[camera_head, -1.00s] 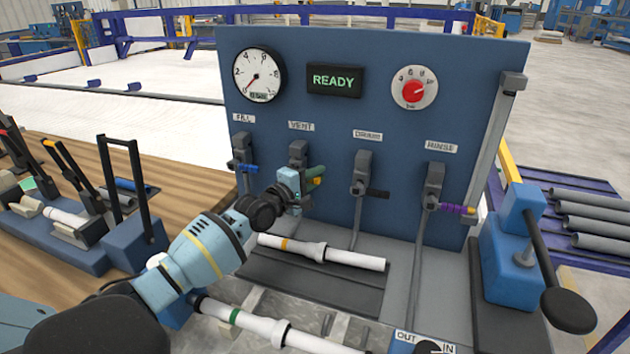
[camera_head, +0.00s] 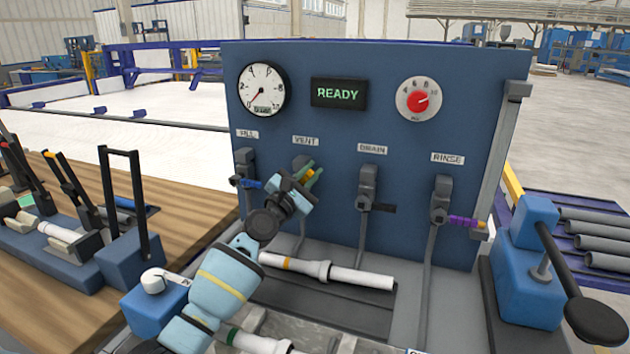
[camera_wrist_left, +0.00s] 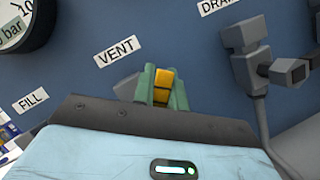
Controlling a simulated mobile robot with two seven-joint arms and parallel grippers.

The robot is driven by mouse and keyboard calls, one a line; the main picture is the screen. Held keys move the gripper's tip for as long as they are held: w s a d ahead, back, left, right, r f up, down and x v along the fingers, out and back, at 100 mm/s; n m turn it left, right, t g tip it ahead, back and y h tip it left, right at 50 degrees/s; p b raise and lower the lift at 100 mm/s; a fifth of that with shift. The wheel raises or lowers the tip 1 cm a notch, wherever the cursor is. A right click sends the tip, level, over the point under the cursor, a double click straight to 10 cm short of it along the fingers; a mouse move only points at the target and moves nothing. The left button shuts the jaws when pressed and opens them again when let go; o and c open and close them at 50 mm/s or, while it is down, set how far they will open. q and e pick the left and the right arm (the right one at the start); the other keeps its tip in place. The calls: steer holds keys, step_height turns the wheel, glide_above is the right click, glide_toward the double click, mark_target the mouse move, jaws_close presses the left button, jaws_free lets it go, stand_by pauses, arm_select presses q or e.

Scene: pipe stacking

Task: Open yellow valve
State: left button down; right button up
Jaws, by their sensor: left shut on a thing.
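The yellow valve handle (camera_wrist_left: 161,86) belongs to the valve under the VENT label (camera_wrist_left: 116,50) on the blue panel (camera_head: 330,130). My left gripper (camera_head: 312,174) is at this valve, its green fingers on both sides of the handle. In the left wrist view the fingers are shut on it, with the yellow showing between them. In the head view the gripper points up and to the right and hides most of the valve body. My right gripper is not in view.
Blue FILL handle (camera_head: 248,183), black DRAIN handle (camera_head: 383,208) and purple RINSE handle (camera_head: 466,221) flank it. The display (camera_head: 338,93) reads READY. A white pipe (camera_head: 340,274) lies below. A blue lever press (camera_head: 530,270) stands at right.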

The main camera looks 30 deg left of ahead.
arm_select(q)
steer(key=shift+s+a+r+n+y+p, duration=0.15)
steer(key=shift+a+n+y, duration=0.65)
steer(key=shift+n, duration=1.05)
steer(key=shift+s+a+r+n+y+p, duration=0.1)
steer(key=shift+a+r+n+y, duration=0.25)
steer(key=shift+n+y, duration=1.15)
steer(key=shift+s+a+r+n+y+p, duration=0.15)
steer(key=shift+a+n+y, duration=0.5)
steer(key=shift+n, duration=1.5)
steer(key=c, duration=1.4)
jaws_free()
steer(key=shift+a, duration=0.1)
steer(key=shift+c, duration=0.2)
steer(key=shift+s, duration=0.15)
steer(key=p+v, duration=0.1)
steer(key=v, duration=0.6)
steer(key=shift+s+f, duration=0.2)
steer(key=shift+s, duration=0.05)
steer(key=shift+f, duration=0.1)
